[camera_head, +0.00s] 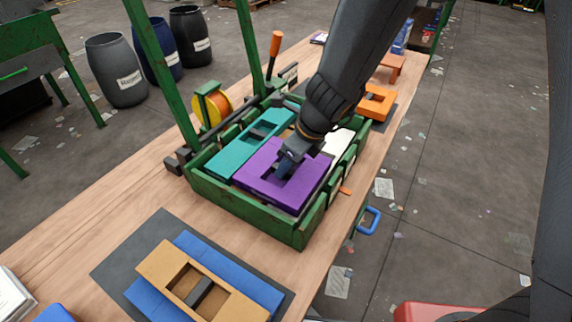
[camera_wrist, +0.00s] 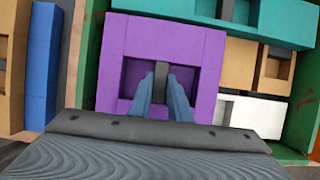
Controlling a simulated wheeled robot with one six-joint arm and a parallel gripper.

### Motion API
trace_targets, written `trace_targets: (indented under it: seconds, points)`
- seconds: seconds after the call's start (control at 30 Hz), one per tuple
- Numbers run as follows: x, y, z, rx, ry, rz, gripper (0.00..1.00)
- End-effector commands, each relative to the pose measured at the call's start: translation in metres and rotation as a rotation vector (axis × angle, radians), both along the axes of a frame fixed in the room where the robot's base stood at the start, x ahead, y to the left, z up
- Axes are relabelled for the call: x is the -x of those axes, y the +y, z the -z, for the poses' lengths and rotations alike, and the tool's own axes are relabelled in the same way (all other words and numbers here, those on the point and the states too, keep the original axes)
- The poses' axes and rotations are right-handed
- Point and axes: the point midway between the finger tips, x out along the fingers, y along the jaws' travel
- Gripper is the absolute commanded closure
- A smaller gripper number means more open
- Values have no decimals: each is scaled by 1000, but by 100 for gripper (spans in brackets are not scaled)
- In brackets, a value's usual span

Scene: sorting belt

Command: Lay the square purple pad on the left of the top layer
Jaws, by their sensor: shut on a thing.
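The square purple pad (camera_head: 312,182) has a recess with a dark grip bar in its middle. My gripper (camera_head: 286,166) points down into that recess and is shut on the bar; the wrist view shows its fingers (camera_wrist: 160,88) on either side of it. The pad (camera_wrist: 165,35) is level, over the near part of the green crate (camera_head: 250,212). I cannot tell whether it rests on the layer or hangs just above it. A teal pad (camera_head: 230,160) lies beside it on the left in the head view. A white pad (camera_head: 338,142) shows behind my gripper.
The wrist view also shows a tan pad (camera_wrist: 240,62) inside the crate. Tan (camera_head: 160,265) and blue (camera_head: 215,252) pads lie on a dark mat (camera_head: 120,270) nearer on the wooden bench. An orange pad (camera_head: 376,106) lies beyond the crate. Green posts (camera_head: 160,65) rise beside the crate.

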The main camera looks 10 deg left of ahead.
Motion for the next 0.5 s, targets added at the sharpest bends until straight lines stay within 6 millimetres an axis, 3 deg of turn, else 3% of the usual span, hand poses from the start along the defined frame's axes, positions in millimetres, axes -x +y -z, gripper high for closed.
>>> trace_targets:
  seconds: [0.43, 0.47, 0.5]
  points:
    - [0, 0, 15, 0, 0, 0, 100]
    - [0, 0, 14, 0, 0, 0, 78]
    - [0, 0, 13, 0, 0, 0, 72]
